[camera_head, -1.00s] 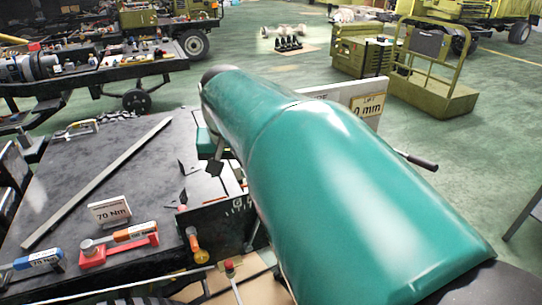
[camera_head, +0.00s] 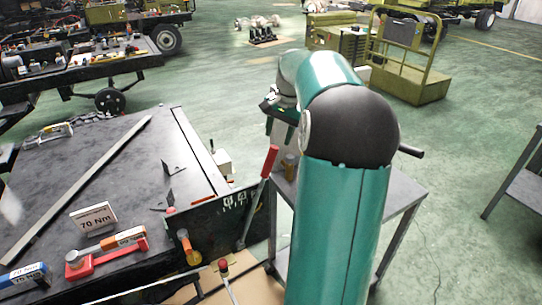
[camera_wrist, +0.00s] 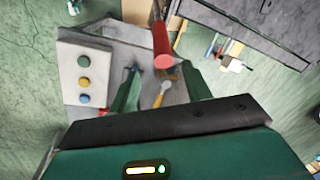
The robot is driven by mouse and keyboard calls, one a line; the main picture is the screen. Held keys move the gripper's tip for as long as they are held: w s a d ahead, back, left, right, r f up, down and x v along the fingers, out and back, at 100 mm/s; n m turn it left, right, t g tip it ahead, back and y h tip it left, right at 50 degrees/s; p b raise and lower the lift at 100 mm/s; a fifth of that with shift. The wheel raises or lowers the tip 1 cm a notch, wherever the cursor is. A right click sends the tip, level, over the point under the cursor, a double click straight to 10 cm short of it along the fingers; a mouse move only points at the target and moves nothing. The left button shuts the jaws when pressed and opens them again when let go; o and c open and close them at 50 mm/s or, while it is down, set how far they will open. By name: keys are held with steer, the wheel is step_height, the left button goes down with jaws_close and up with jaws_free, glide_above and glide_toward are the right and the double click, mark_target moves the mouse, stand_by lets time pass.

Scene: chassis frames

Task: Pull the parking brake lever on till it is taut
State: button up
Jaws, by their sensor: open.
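The parking brake lever, with a red grip (camera_head: 270,161) on a grey metal shaft, stands tilted beside the end of the dark bench in the head view. Its lower end is by the dark plate with white markings. My gripper (camera_head: 276,108) shows small, just above the red grip. In the wrist view the red grip (camera_wrist: 162,42) points toward the camera, near the space between the two green fingers of my gripper (camera_wrist: 162,88). The fingers are apart with nothing held. I cannot tell how far the grip lies from them.
A grey side table (camera_head: 405,190) stands right of the lever, partly behind my arm. A control box with coloured buttons (camera_wrist: 84,72) is at left in the wrist view. The dark bench (camera_head: 95,180) carries a long metal bar, a 70 Nm sign and tools.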

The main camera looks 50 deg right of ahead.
mark_target(272, 156)
steer(key=f, duration=0.3)
steer(key=w+f, duration=0.1)
steer(key=f, duration=0.2)
steer(key=w+f, duration=0.1)
steer(key=f, duration=0.2)
steer(key=shift+a+f, duration=0.2)
steer(key=shift+a, duration=0.15)
